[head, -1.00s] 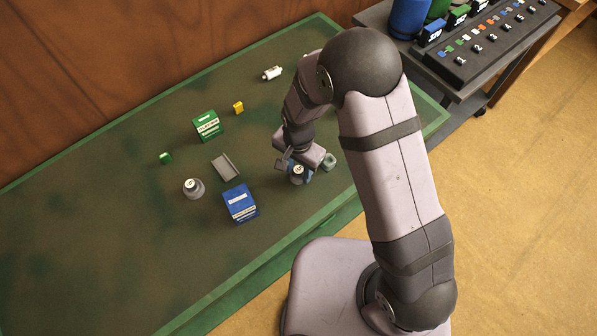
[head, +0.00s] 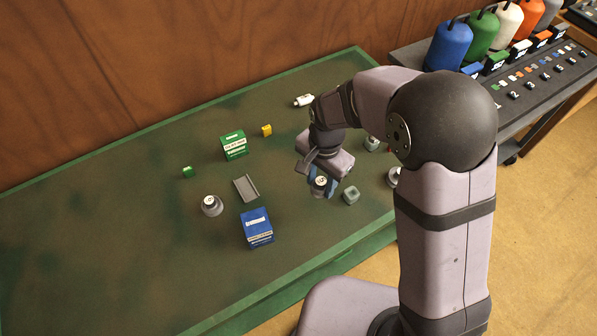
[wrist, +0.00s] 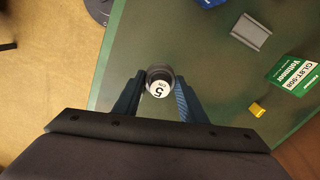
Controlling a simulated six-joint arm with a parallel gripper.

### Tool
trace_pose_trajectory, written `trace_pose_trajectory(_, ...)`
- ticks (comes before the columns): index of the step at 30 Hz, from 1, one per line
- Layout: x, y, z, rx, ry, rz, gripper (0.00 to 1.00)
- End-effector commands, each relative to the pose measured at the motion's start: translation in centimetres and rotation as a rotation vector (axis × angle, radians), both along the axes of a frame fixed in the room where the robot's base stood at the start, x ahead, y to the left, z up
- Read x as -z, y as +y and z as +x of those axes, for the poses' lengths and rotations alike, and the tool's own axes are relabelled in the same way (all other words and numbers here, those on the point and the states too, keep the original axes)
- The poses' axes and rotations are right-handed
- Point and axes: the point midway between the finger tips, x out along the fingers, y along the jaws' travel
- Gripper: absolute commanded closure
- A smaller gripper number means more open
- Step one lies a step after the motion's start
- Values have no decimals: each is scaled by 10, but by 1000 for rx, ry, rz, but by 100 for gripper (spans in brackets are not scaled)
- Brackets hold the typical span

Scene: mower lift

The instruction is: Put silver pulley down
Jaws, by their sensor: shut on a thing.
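My gripper (wrist: 156,98) is shut on a dark grey cylindrical piece with a white end marked 5, which I take for the silver pulley (wrist: 159,77). It shows in the head view (head: 320,184) too, between the blue fingers and below the wrist. The gripper is over the right part of the green table, right of the blue box and left of a small grey-green block. I cannot tell how high the pulley is above the table. A similar grey round piece with a white top (head: 212,205) stands left of the blue box.
The green-edged table (head: 110,250) holds a blue box (head: 257,228), grey channel tray (head: 246,188), green box (head: 234,145), yellow block (head: 266,130), small green block (head: 188,172), white cylinder (head: 304,100) and grey-green block (head: 351,195). The table's left side is clear. Coloured bottles (head: 450,45) stand right.

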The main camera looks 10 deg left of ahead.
Motion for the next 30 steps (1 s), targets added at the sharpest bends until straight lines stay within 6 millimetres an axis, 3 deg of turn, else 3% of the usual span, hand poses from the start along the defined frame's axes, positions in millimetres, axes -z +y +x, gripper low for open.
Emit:
trace_pose_trajectory(18,4,90,87,17,-2,1,96)
trace_pose_trajectory(30,1,138,116,33,-2,1,96)
